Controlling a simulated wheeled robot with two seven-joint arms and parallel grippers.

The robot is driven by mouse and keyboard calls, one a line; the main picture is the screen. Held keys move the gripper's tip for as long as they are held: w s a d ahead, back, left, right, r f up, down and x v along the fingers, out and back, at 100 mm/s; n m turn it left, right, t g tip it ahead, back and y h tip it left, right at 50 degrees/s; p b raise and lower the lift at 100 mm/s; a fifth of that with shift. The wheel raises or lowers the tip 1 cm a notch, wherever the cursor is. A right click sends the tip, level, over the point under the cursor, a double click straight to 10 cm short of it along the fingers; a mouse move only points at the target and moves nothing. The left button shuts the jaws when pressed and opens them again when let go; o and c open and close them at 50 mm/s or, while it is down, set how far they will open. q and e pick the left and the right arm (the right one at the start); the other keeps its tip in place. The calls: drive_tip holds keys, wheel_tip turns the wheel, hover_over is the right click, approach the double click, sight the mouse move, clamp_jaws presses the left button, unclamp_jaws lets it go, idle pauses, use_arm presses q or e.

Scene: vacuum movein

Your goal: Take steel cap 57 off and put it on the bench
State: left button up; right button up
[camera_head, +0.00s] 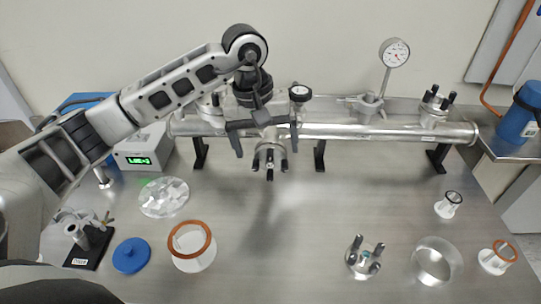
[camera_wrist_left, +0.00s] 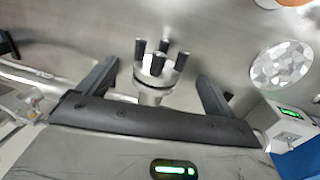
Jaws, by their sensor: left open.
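A steel cap (camera_head: 270,157) with several black-tipped posts sits on a front-facing port of the steel pipe manifold (camera_head: 345,130). No number is readable on it, so I cannot confirm that it is cap 57. The cap also shows in the left wrist view (camera_wrist_left: 157,70), with its posts pointing away from my wrist. My left gripper (camera_head: 266,147) is open, its two fingers spread on either side of this cap, not visibly touching it. The steel bench (camera_head: 310,210) lies below. My right gripper is not in view.
Another steel cap with posts (camera_head: 364,262) stands on the bench at the front, beside a clear ring (camera_head: 417,268). An orange ring on a white piece (camera_head: 205,257), a blue disc (camera_head: 131,256) and a silvery disc (camera_head: 164,197) lie left. The middle bench is clear.

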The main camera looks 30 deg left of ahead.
sight(273, 170)
use_arm(q)
drive_tip(key=shift+w+d+f+p, duration=0.1)
drive_tip(key=shift+w+f+p, duration=0.15)
drive_tip(key=shift+f, duration=0.6)
drive_tip(key=shift+w+d+f+p, duration=0.1)
drive_tip(key=shift+w+f+p, duration=0.1)
drive_tip(key=shift+f, duration=0.7)
drive_tip(key=shift+w+d+f+p, duration=0.1)
drive_tip(key=shift+w+f+p, duration=0.15)
drive_tip(key=shift+f, duration=0.6)
drive_tip(key=c, duration=1.1)
